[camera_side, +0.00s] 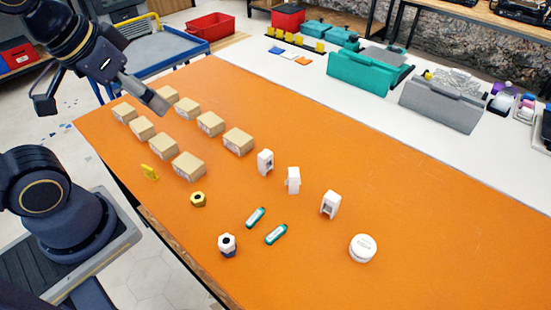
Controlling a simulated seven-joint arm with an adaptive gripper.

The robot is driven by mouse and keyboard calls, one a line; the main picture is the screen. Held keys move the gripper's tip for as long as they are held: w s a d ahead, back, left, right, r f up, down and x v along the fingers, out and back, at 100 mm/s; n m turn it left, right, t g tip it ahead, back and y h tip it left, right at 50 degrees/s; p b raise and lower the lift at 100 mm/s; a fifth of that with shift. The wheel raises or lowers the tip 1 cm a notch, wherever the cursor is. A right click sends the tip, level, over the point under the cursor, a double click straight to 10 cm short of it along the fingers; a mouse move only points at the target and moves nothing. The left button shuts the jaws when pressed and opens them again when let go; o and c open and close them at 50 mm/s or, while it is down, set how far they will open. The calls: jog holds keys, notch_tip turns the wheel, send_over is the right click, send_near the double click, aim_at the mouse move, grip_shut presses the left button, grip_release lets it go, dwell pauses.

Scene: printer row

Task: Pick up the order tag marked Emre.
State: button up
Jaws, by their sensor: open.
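Two small green-and-white tags lie flat on the orange table top, one at the left (255,217) and one a little lower right (276,234). They look like the order tags. Their writing is too small to read, so I cannot tell which is marked Emre. My gripper (153,99) is at the upper left, over the boxes' end of the table and well away from both tags. It is open, and I see nothing held in it.
Several tan boxes (188,166) stand left of the tags. White upright pieces (293,180), a round white puck (363,248), a brass nut (198,199), a yellow piece (150,172) and a white-and-dark nut-like piece (228,244) surround the tags. The orange table (440,220) is clear at the right.

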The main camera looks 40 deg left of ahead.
dwell(0.3)
jog(key=n+g, duration=0.3)
jog(key=g, duration=0.3)
send_over(147, 167)
jog(key=f, duration=2.7)
jog(key=shift+s+a+f, duration=0.1)
jog(key=shift+s+f, duration=0.1)
jog(key=shift+s, duration=0.05)
jog(key=shift+w+f, duration=0.15)
jog(key=shift+f, duration=1.4)
jog(key=shift+w+f, duration=0.1)
jog(key=shift+f, duration=1.45)
jog(key=shift+c, duration=0.2)
